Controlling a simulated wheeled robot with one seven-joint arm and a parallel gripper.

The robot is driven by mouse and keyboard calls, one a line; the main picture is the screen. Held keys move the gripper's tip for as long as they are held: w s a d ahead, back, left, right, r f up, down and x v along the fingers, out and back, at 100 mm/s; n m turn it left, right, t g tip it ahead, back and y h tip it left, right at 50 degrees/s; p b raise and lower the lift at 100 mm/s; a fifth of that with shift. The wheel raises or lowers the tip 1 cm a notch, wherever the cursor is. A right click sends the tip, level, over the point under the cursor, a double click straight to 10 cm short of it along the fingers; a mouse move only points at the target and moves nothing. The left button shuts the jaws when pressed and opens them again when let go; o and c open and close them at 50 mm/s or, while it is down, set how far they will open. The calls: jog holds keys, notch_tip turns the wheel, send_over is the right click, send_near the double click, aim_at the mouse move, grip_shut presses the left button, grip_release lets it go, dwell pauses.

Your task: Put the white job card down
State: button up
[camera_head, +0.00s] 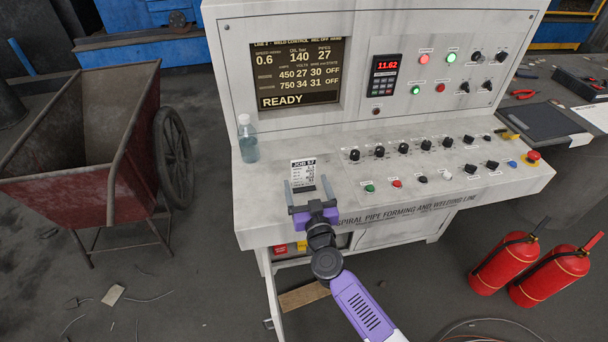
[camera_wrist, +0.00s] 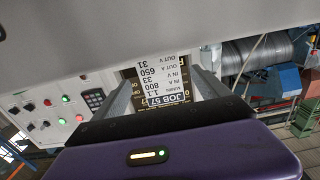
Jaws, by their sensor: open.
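The white job card (camera_head: 303,169), headed "JOB 57", stands upright on the left part of the control desk's sloped top (camera_head: 270,205). A dark strip shows at its foot. My gripper (camera_head: 307,188) is just in front of the card with its two fingers apart. In the wrist view the job card (camera_wrist: 163,78) appears upside down between the two open fingers (camera_wrist: 166,92), with a gap visible on its left side.
A clear plastic bottle (camera_head: 247,140) stands left of the card on the desk. Knobs and buttons (camera_head: 404,148) fill the desk to the right. A screen (camera_head: 297,72) reading "READY" rises behind. A red cart (camera_head: 85,150) is at left, and red fire extinguishers (camera_head: 503,262) stand at lower right.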

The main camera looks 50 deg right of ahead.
jog(key=s+a+r+n+y, duration=0.2)
jog(key=s+a, duration=0.5)
jog(key=s, duration=0.5)
jog(key=s+a+r+n+y, duration=0.2)
jog(key=s+a+r+y, duration=0.2)
jog(key=s, duration=0.8)
jog(key=s+a+r+n+y, duration=0.2)
jog(key=s+a+r+y, duration=0.2)
jog(key=s+a, duration=0.7)
jog(key=shift+s+a+r+n, duration=0.25)
jog(key=shift+s+r+n, duration=0.15)
jog(key=shift+s+r, duration=0.45)
jog(key=shift+w, duration=0.1)
